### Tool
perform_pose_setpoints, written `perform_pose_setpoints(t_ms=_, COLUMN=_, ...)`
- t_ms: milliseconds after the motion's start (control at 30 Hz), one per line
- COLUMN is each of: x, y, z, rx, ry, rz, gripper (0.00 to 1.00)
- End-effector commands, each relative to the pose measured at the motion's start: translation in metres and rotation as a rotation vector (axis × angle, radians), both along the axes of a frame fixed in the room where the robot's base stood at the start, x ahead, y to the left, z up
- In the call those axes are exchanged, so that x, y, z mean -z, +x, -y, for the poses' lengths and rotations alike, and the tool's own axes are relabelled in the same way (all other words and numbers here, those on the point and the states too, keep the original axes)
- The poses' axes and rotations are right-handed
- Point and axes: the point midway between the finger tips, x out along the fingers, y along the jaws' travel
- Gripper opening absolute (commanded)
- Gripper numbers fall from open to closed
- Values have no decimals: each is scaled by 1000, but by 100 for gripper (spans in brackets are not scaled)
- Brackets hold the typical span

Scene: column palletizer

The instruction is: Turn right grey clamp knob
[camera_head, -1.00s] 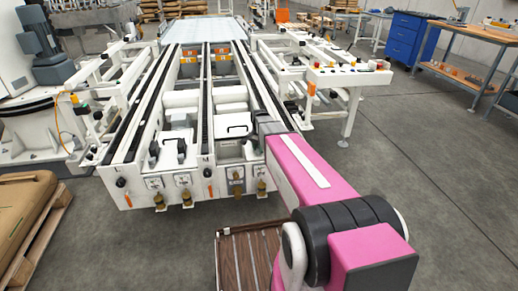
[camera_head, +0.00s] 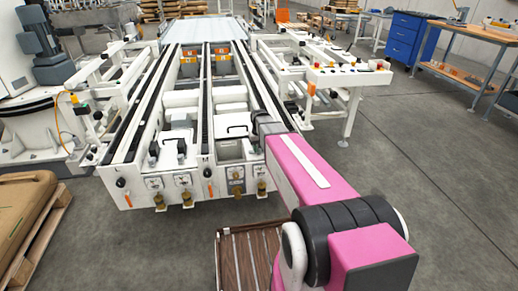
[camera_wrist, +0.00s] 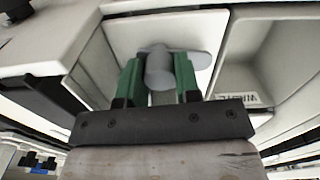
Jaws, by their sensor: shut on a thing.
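The grey clamp knob (camera_wrist: 158,72) is in the upper middle of the wrist view, with a rounded hub and a flat grey bar reaching to the right. My gripper (camera_wrist: 158,80) has green fingers, one on each side of the hub, and is shut on it. The dark palm plate of the gripper lies below the knob in the wrist view. In the head view my pink arm reaches to the right front part of the white conveyor (camera_head: 205,178), and the knob and the fingertips are hidden there.
White machine walls surround the knob closely in the wrist view, with a recess and a lettered label (camera_wrist: 258,98) to the right. A wooden-slatted pallet (camera_head: 245,250) lies below my arm. A control panel (camera_head: 348,72) stands right of the conveyor. Open floor lies farther right.

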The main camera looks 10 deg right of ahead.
Motion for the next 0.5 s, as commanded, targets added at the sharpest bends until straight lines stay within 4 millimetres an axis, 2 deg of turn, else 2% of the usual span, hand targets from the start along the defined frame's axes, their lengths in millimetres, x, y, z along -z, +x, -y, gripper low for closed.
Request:
perform_pose_setpoints(t_ms=200, x=0, y=0, z=0, rx=-99, ry=0, rz=0, gripper=7)
perform_pose_setpoints(t_ms=500, x=0, y=0, z=0, rx=-151, ry=0, rz=0, gripper=7)
